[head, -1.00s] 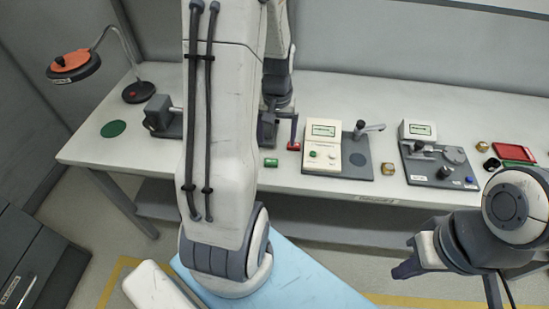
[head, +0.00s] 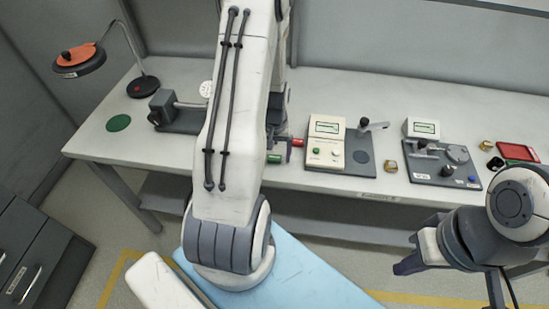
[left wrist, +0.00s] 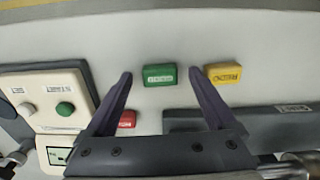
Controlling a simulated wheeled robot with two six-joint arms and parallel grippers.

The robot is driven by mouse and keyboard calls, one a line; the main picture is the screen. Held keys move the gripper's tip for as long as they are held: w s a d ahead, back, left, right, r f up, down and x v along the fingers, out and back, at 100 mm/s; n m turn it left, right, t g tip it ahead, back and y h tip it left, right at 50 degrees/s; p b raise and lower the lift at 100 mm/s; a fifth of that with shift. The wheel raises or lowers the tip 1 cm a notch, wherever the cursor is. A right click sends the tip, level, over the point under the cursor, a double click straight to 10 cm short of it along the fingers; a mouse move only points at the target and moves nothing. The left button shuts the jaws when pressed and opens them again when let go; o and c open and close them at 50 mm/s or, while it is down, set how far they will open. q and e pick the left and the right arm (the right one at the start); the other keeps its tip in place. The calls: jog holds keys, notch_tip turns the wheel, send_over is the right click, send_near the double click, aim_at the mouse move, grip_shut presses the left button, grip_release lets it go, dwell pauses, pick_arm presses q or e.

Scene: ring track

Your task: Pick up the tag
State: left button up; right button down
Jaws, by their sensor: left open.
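Small labelled blocks that look like tags lie on the bench. A green one (head: 274,158) is near the front edge, and it also shows in the left wrist view (left wrist: 159,76). A red one (head: 297,142) lies close by, and it shows beside the left finger in the wrist view (left wrist: 127,119). A yellow one (left wrist: 223,75) lies right of the green one in the wrist view. My left gripper (head: 286,148) is open and empty, with the green tag between its fingertips in the wrist view; I cannot tell its height above it. My right gripper (head: 405,266) is off the bench front.
A cream device (head: 325,145) on a grey base and a second instrument (head: 440,158) stand right of the tags. A red tray (head: 518,152) is farther right. A grey fixture (head: 180,115) and a lamp (head: 143,85) stand left. My left arm hides part of the bench.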

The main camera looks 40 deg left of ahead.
pick_arm(q)
jog(key=c, duration=1.4)
